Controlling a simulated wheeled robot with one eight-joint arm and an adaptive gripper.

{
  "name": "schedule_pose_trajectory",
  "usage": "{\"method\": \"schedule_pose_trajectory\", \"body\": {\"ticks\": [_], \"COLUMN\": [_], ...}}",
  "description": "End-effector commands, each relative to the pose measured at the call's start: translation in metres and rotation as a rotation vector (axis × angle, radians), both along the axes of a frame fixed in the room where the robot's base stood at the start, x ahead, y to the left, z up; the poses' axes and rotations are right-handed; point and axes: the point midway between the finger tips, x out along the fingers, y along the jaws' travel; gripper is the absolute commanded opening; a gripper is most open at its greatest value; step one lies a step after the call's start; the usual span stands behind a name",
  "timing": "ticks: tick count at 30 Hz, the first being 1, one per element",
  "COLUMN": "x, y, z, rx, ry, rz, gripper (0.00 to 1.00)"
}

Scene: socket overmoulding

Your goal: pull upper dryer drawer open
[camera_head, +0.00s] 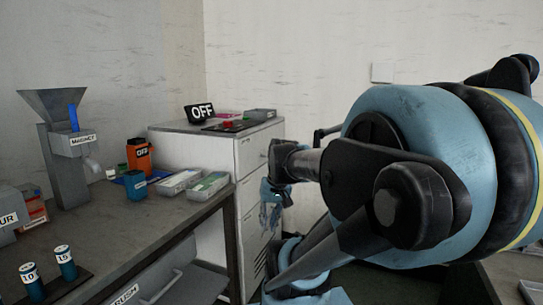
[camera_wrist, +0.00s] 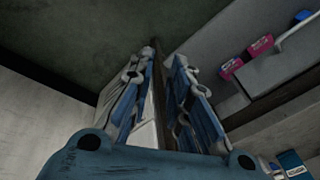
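The dryer looks like a pale cabinet (camera_head: 192,155) beyond the bench, with an OFF sign (camera_head: 201,111) on top. Its front face, turned to the right, carries stacked drawers. The upper drawer (camera_head: 249,154) looks closed, flush with the front. My gripper (camera_head: 270,213) is in front of the drawer fronts, below the upper drawer's level, and partly covers the lower front. I cannot tell whether it touches the cabinet. In the wrist view my gripper (camera_wrist: 165,58) has its two fingers apart with nothing held between them. No drawer handle is clearly visible there.
The bench (camera_head: 165,222) at left holds a grey hopper machine (camera_head: 66,165), an orange device (camera_head: 139,158), open trays (camera_head: 208,187) and labelled cylinders (camera_head: 66,262). Its right edge is close to the cabinet. A grey bin (camera_head: 165,285) sits under it. My arm fills the right side.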

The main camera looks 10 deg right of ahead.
Motion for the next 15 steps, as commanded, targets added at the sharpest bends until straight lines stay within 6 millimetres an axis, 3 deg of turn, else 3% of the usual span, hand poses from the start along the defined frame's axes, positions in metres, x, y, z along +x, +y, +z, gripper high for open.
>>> {"method": "schedule_pose_trajectory", "body": {"ticks": [15], "x": [0.127], "y": [0.005], "z": [0.071], "rx": [0.291], "ry": [0.003], "rz": [-0.13], "gripper": [0.17]}}
